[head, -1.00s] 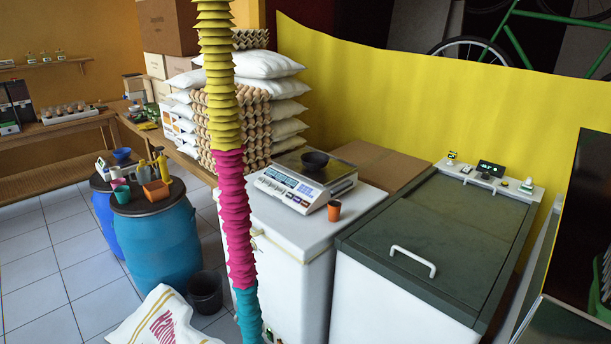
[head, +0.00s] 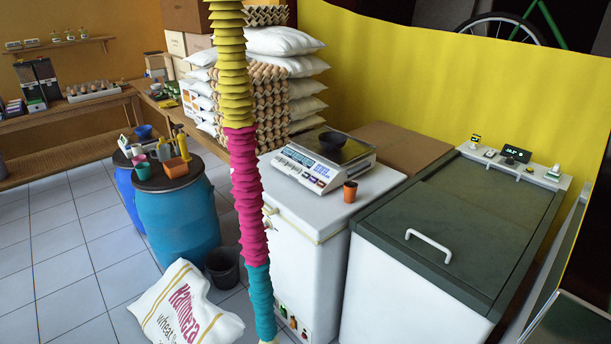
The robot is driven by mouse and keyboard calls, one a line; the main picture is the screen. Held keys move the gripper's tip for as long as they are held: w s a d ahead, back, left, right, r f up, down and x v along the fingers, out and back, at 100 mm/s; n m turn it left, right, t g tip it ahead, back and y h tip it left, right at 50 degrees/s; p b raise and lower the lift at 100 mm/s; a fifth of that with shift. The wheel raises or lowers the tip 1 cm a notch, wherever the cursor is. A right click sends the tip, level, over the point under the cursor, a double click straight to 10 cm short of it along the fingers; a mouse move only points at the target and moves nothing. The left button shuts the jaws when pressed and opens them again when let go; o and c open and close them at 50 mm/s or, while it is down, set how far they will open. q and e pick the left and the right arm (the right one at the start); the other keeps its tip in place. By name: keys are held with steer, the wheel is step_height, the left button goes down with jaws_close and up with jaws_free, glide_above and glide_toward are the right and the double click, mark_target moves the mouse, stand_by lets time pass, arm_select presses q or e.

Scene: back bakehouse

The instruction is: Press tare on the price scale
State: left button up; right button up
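The price scale (head: 307,176) stands on top of a white chest cabinet (head: 316,238), with its display and coloured keys along the front edge. A dark bowl (head: 332,145) sits on its metal pan. The key labels are too small to read, so I cannot tell which one is tare. Neither of my grippers shows in the head view.
A dark-lidded freezer (head: 460,225) stands to the right.

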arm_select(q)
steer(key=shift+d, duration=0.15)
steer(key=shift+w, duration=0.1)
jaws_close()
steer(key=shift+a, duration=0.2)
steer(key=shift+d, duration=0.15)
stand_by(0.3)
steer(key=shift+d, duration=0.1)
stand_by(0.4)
